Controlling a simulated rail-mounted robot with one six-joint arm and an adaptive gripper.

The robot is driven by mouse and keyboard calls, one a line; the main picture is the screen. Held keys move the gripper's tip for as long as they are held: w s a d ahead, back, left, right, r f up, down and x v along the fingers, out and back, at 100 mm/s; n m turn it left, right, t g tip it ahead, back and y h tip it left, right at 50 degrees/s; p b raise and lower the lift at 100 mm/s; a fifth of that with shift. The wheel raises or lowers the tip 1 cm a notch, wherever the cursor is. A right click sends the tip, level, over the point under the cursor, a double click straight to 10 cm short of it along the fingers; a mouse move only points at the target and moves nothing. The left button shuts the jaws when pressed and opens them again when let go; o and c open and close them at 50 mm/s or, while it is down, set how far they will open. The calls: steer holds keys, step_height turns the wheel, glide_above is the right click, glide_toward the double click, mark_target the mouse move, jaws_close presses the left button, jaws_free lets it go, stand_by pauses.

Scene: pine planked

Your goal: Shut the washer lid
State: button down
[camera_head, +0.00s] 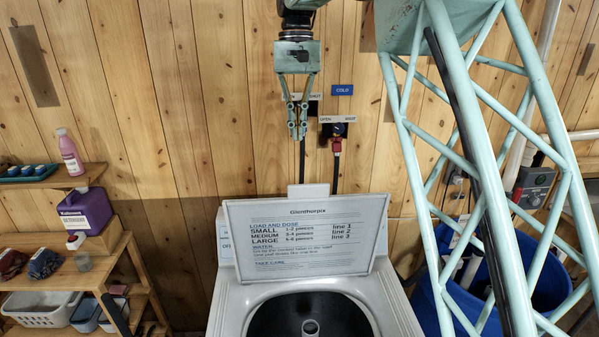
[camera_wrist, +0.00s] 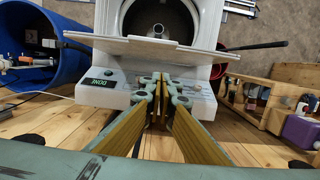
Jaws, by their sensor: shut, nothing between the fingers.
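The washer (camera_head: 232,308) stands at the bottom centre of the head view, its dark tub (camera_head: 275,318) open to view. Its lid (camera_head: 378,262) is raised, leaning nearly upright at the back, with printed load instructions facing the head camera. In the wrist view the lid (camera_wrist: 120,45) shows nearly edge-on, between the tub opening and the control panel (camera_wrist: 115,93) with a "DONE" display. My gripper (camera_head: 297,135) hangs pointing down above the raised lid, near the wall. Its fingers (camera_wrist: 163,88) are closed together and empty, apart from the lid in the head view.
Taps with hoses (camera_head: 337,145) are on the plank wall just right of my gripper. A wooden shelf (camera_head: 60,265) with bottles and a basket (camera_head: 40,310) stands left. A blue bin (camera_head: 550,280) stands right. The space above the tub is clear.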

steer(key=shift+f, duration=0.1)
steer(key=s+f+p, duration=0.1)
steer(key=s+f, duration=0.4)
steer(key=f, duration=0.5)
steer(key=shift+s+d, duration=0.2)
steer(key=shift+d, duration=0.15)
stand_by(0.4)
steer(key=shift+f, duration=0.1)
steer(key=shift+s+d, duration=0.1)
steer(key=shift+s, duration=0.15)
